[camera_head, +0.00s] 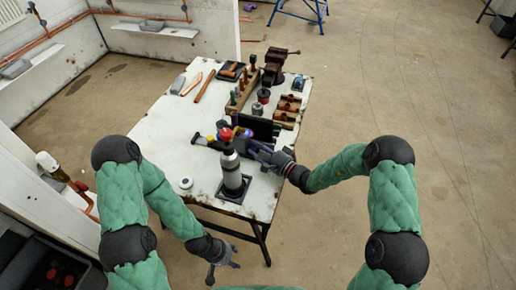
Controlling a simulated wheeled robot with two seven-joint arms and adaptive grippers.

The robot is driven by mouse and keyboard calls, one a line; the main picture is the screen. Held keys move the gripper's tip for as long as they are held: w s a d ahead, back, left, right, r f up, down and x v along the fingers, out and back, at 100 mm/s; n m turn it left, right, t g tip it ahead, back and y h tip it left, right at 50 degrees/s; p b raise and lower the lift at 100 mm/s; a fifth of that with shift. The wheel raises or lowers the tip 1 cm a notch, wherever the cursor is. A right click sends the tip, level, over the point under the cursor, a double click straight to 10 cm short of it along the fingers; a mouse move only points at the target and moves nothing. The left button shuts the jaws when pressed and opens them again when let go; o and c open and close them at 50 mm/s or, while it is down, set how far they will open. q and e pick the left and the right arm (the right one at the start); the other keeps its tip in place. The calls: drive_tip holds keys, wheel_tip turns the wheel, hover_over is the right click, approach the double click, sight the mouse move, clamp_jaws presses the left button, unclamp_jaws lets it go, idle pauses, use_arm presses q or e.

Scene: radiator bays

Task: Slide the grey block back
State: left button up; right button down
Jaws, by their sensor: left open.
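Several grey block-like things are in view, and I cannot tell which one is meant. One grey block (178,85) lies at the far left corner of the worktable (152,130). Another grey block (152,25) sits on the back wall shelf, and a third grey piece (15,69) is on the left wall ledge. My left gripper (225,272) is open and empty, low in front of the table's near edge, far from all three. My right gripper (262,152) is over the table's right side, by a dark panel and a grey bottle; its fingers are too small to read.
The grey bottle (231,170) stands upright on a dark base near the table's front. A white round item (186,183) lies left of it. A vise (275,66), a wooden rack and copper fittings (287,107) crowd the far right. The table's left middle is clear.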

sight(247, 146)
drive_tip(key=shift+w+a+r+b, duration=0.15)
drive_tip(key=shift+w+a, duration=0.15)
drive_tip(key=shift+a, duration=0.45)
drive_tip(key=shift+w+a+r+b, duration=0.15)
drive_tip(key=shift+w+a, duration=0.15)
drive_tip(key=shift+a, duration=0.5)
drive_tip(key=shift+w+a+b, duration=0.15)
drive_tip(key=shift+w+a, duration=0.15)
drive_tip(key=shift+a, duration=0.45)
drive_tip(key=c, duration=1)
unclamp_jaws()
drive_tip(key=shift+s, duration=0.1)
drive_tip(key=shift+d+f, duration=0.1)
drive_tip(key=v, duration=1.2)
